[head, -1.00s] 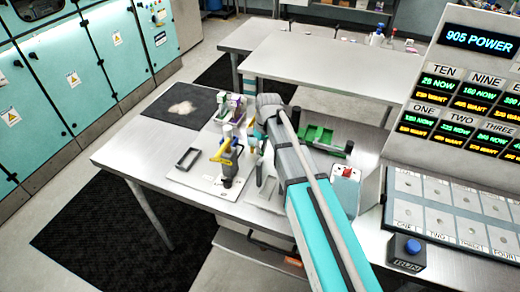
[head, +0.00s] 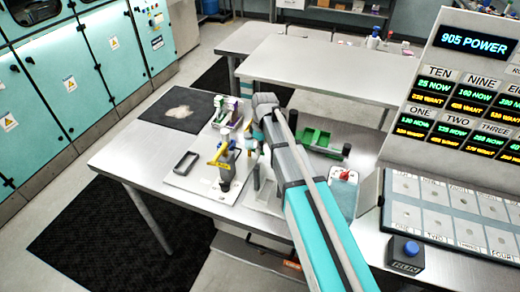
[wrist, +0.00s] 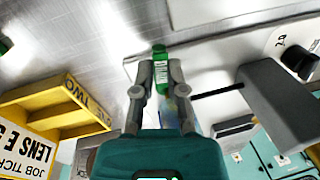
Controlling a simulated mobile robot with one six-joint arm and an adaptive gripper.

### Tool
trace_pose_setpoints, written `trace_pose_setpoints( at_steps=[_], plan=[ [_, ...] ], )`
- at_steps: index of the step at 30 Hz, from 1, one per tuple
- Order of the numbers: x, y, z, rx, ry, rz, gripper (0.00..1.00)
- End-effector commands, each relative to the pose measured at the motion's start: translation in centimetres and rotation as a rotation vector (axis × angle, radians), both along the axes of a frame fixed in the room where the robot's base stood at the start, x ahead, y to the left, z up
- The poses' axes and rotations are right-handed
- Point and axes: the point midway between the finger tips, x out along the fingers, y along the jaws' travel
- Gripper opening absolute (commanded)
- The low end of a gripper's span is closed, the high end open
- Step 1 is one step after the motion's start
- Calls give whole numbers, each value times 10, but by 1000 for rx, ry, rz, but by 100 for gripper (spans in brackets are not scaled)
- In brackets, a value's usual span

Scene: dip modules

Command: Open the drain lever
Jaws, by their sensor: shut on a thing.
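My gripper (wrist: 157,82) is shut on a small green-ended piece (wrist: 159,50) with a pale printed side, held between the fingertips. I cannot tell whether this piece is the drain lever. A dark thin rod (wrist: 218,90) runs from beside the right finger to a grey block (wrist: 282,100). In the head view my gripper (head: 248,138) is small and partly hidden among the fittings on the table. A yellow tag-like piece (head: 218,154) sits just left of it, above a dark upright post (head: 227,177) on a white plate (head: 196,182).
A yellow tray marked TWO (wrist: 65,105) is close on the left in the wrist view. A grey open frame (head: 186,163), a dark mat (head: 180,110) and a green holder (head: 318,140) share the table. A display console (head: 455,110) and blue run button (head: 411,248) stand at right.

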Motion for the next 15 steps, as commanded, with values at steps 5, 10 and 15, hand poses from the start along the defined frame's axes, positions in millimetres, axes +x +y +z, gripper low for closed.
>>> trace_pose_setpoints(
  at_steps=[5, 10, 15],
  plan=[
    [1, -1, 0, 0, -1, 0, 0],
    [1, -1, 0, 0, -1, -1, 48],
    [1, -1, 0, 0, -1, -2, 51]
  ],
)
